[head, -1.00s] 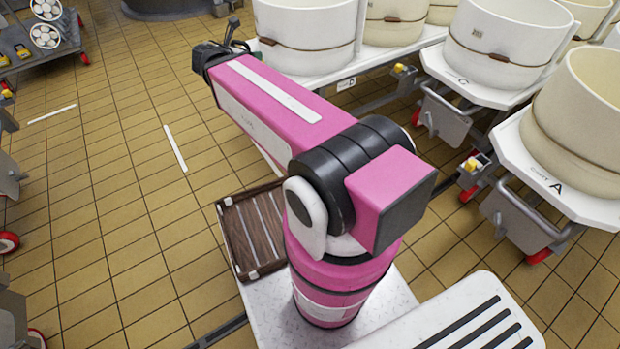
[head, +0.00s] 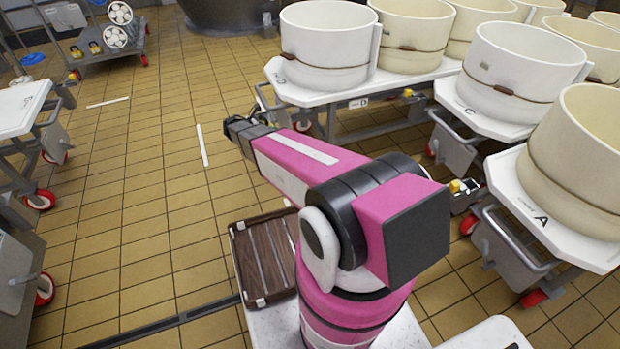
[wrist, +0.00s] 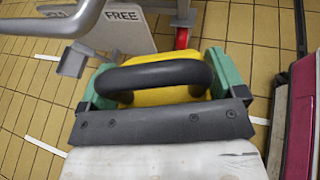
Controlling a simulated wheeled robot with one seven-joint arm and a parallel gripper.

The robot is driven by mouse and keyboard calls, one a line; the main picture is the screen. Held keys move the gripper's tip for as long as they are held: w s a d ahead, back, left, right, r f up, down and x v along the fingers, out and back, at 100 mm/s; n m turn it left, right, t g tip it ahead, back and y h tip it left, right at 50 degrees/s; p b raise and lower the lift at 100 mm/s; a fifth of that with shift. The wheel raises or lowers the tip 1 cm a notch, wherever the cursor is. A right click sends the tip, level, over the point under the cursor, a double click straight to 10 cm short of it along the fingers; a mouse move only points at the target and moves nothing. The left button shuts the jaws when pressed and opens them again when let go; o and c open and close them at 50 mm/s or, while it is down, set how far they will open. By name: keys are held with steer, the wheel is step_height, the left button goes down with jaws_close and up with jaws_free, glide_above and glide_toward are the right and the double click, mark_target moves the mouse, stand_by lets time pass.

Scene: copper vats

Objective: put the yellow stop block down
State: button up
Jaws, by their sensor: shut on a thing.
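The yellow stop block (wrist: 180,96) with its black arched handle is between the green-tipped fingers of my gripper (wrist: 160,82) in the wrist view. My gripper is shut on it. The handle and the dark bar of my gripper cover much of the block. In the head view my gripper (head: 246,130) is at the far end of my pink arm, over the tiled floor left of the vat carts. The block cannot be made out clearly there.
A cart plate marked "FREE" (wrist: 125,30) and a red wheel (wrist: 182,38) are close beyond the block. Vat carts, one marked A (head: 540,221), line the right. A white-topped cart (head: 22,106) stands left. Open tiled floor (head: 130,200) lies between. A brown slatted tray (head: 262,262) is near my base.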

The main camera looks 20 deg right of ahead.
steer(key=w+d+f+m+g, duration=0.1)
steer(key=f, duration=1.2)
steer(key=w+d+f+m+g, duration=0.1)
steer(key=w+d+f, duration=0.1)
steer(key=f, duration=1.1)
steer(key=w+d+f+m+g+h, duration=0.1)
steer(key=f+g, duration=0.1)
steer(key=f, duration=1.1)
steer(key=shift+w+d+f, duration=0.15)
steer(key=shift+w+d, duration=0.05)
steer(key=shift+d, duration=0.1)
steer(key=d, duration=1.2)
steer(key=shift+w+d+f, duration=0.1)
steer(key=shift+d+f, duration=0.05)
steer(key=shift+d, duration=1.05)
steer(key=d, duration=0.4)
steer(key=shift+w, duration=0.1)
steer(key=shift+a+f, duration=0.25)
steer(key=shift+f, duration=0.5)
steer(key=shift+f, duration=0.15)
